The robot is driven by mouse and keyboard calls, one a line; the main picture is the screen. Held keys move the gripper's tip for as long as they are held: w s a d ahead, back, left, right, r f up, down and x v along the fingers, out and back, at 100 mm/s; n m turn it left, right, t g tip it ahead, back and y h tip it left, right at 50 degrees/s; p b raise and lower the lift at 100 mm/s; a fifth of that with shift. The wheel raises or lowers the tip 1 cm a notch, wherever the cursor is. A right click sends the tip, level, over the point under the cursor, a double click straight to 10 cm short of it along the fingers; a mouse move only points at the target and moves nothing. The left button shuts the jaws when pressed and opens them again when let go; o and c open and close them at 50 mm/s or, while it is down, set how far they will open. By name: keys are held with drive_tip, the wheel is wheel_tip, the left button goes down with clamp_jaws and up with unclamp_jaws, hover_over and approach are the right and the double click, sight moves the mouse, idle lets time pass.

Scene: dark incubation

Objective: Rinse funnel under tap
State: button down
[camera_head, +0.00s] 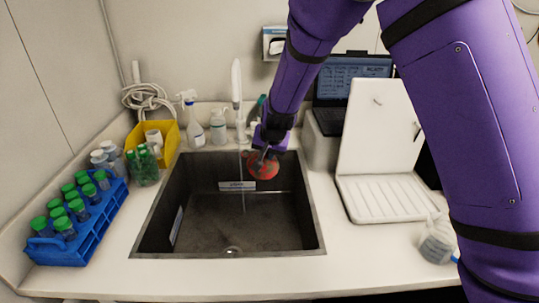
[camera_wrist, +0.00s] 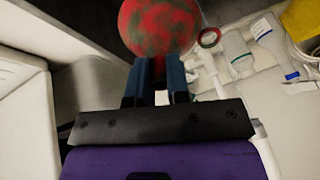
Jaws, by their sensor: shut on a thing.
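The funnel (camera_head: 263,170) is red with dull green patches on its round face. It hangs over the back right part of the sink (camera_head: 150,222). My gripper (camera_head: 262,153) is shut on the funnel's narrow end, and the wide part sticks out past the fingers. In the wrist view the funnel (camera_wrist: 160,28) stands beyond the two blue-grey fingers (camera_wrist: 160,78). The white tap (camera_head: 237,85) rises behind the sink. A thin vertical stream shows below it, just left of the funnel and seemingly apart from it. The funnel's stem is mostly hidden by the fingers.
A blue rack (camera_head: 78,243) of green-capped tubes stands at left, near a yellow bin (camera_head: 168,143). Spray and pump bottles (camera_head: 195,125) line the back. A white drying rack (camera_head: 385,200), a laptop (camera_head: 350,80) and a clear bottle (camera_head: 436,243) are at right. The sink's middle is free.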

drive_tip(key=w+a+f, duration=0.2)
drive_tip(key=w+a, duration=0.1)
drive_tip(key=w, duration=0.6)
drive_tip(key=shift+w, duration=0.3)
drive_tip(key=shift+a, duration=0.15)
drive_tip(key=shift+w+d, duration=0.1)
drive_tip(key=shift+d, duration=0.1)
idle(0.5)
drive_tip(key=shift+w+d, duration=0.1)
drive_tip(key=shift+d, duration=0.3)
drive_tip(key=shift+a, duration=0.25)
drive_tip(key=shift+s+a, duration=0.2)
drive_tip(key=shift+a, duration=0.15)
drive_tip(key=shift+s+d, duration=0.45)
drive_tip(key=shift+s, duration=0.8)
drive_tip(key=shift+s+d, duration=0.4)
drive_tip(key=shift+s, duration=0.9)
drive_tip(key=shift+s+d, duration=0.45)
drive_tip(key=shift+s, duration=0.8)
